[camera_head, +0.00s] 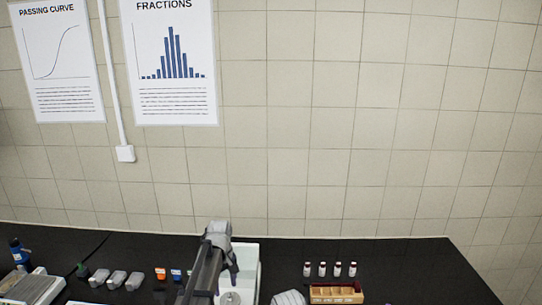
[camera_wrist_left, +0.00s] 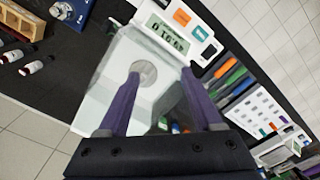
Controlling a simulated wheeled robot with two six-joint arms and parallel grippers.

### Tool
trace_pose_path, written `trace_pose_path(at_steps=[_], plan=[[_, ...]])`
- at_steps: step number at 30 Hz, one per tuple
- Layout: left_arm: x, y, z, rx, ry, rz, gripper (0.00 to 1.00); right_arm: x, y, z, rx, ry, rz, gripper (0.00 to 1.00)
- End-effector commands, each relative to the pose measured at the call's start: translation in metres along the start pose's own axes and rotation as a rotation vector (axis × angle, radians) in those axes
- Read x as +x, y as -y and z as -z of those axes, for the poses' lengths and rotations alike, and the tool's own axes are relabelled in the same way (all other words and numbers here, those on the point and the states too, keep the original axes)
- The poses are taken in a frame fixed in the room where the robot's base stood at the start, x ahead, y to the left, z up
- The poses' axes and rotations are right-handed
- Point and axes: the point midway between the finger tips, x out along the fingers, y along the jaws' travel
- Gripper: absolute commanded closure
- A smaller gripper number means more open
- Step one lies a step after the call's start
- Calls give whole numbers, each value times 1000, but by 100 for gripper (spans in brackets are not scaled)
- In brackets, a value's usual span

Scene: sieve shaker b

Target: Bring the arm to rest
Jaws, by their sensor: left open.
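My left arm comes up from the bottom of the head view, with its wrist above the dark bench and its gripper (camera_head: 233,267) pointing down. In the left wrist view the two purple fingers of this gripper (camera_wrist_left: 161,76) are spread apart with nothing between them. Below them is a white balance (camera_wrist_left: 101,90) with clear walls, a round metal pan (camera_wrist_left: 144,73) and a lit display (camera_wrist_left: 169,38). The balance also shows in the head view (camera_head: 251,270), partly hidden by my arm. My right gripper is not in view.
A wooden rack (camera_head: 335,294) and several small capped vials (camera_head: 323,269) stand right of the balance. Grey containers (camera_head: 116,279) and orange and blue items (camera_head: 160,274) lie to the left. A grey object (camera_head: 289,298) is cut off at the bottom.

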Motion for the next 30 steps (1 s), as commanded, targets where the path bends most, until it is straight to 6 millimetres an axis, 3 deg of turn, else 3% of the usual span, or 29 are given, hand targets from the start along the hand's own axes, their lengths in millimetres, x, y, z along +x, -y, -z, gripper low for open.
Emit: trace_pose_path(at_steps=[8,14,20,24,30], plan=[[28,6,-34,109,-2,11,33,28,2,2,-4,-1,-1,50],[60,14,-74,249,-5,26,33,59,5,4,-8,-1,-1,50],[111,34,-136,470,-4,49,33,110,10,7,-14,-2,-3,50],[157,58,-190,686,-4,73,33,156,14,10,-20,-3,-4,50],[197,86,-240,922,-1,99,33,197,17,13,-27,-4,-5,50]])
